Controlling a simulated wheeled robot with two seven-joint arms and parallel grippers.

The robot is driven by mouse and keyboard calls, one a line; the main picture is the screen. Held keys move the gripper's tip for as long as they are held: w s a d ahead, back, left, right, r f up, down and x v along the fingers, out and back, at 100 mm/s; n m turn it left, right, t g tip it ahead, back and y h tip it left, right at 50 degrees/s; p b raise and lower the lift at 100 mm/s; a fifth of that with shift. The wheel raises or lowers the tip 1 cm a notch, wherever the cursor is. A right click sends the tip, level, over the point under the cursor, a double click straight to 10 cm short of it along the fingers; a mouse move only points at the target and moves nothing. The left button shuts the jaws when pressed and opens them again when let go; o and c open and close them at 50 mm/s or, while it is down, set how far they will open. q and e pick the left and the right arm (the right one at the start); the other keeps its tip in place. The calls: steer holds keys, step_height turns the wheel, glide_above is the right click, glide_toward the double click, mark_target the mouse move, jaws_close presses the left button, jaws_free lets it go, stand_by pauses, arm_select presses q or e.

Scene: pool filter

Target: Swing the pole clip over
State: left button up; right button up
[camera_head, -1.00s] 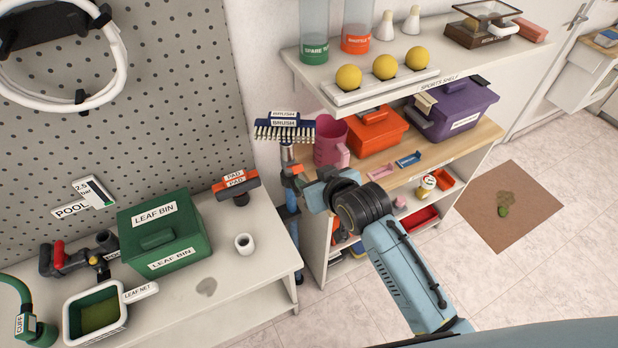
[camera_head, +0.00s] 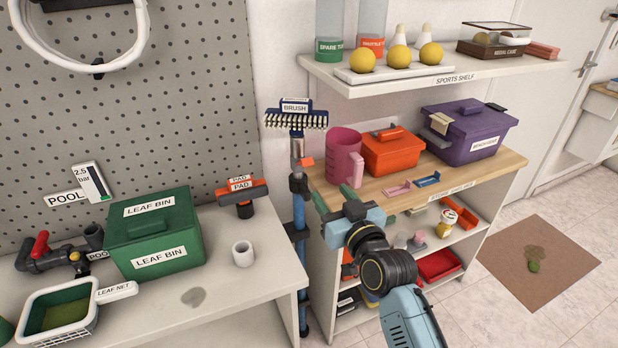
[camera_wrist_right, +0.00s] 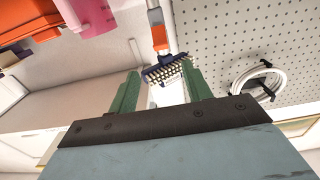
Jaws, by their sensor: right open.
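The blue brush pole (camera_head: 299,215) stands upright between the bench and the shelf unit, with a brush head (camera_head: 296,119) labelled BRUSH on top. A small orange clip piece (camera_head: 306,161) sticks out to the right of the pole below the brush. A dark bracket (camera_head: 299,184) sits on the pole lower down. My right gripper (camera_head: 333,198) is open and empty, to the right of the pole and below the orange piece, apart from both. In the right wrist view, the brush head (camera_wrist_right: 167,70) appears beyond my open green fingers, with an orange part (camera_wrist_right: 157,35) above it. My left gripper is out of view.
The wooden shelf top (camera_head: 440,190) holds a pink jug (camera_head: 342,160), an orange box (camera_head: 393,152) and a purple box (camera_head: 468,133) close to my right gripper. The bench (camera_head: 235,300) at left carries a green leaf bin (camera_head: 150,235) and a white cup (camera_head: 243,254).

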steer(key=b, duration=0.1)
glide_toward(308, 162)
steer(key=x, duration=0.6)
steer(key=b+x, duration=0.1)
steer(key=x, duration=0.3)
steer(key=shift+f, duration=0.35)
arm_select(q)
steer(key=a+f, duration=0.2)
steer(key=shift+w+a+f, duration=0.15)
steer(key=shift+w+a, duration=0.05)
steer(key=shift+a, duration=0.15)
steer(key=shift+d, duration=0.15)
arm_select(e)
steer(key=c, duration=0.9)
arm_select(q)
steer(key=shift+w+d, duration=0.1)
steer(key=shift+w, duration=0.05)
arm_select(e)
steer(key=shift+c, duration=0.5)
